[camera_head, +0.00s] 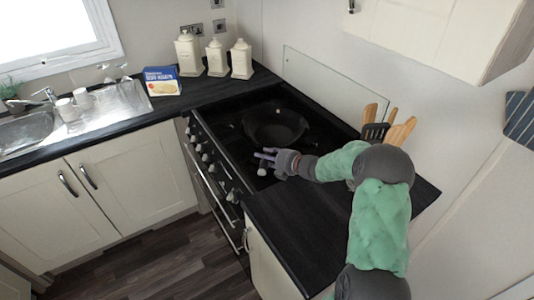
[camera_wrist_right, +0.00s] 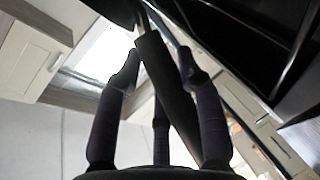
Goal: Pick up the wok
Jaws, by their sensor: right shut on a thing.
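The black wok (camera_head: 275,127) sits on the dark stove top in the head view, with its bowl open upward. My right gripper (camera_head: 266,161) is at the near side of the wok, over the front of the stove. In the right wrist view, my right gripper (camera_wrist_right: 160,66) has its fingers around the wok's long dark handle (camera_wrist_right: 163,85) and is shut on it. Part of the wok's dark underside or rim shows at the top of that view. I cannot tell whether the wok is clear of the burner. My left gripper is not in view.
The stove (camera_head: 215,140) has knobs along its front. Dark worktop (camera_head: 300,225) lies to its right, with wooden utensils (camera_head: 390,128) near the wall. White canisters (camera_head: 215,57) and a blue box (camera_head: 162,80) stand behind left. A sink (camera_head: 25,130) is far left.

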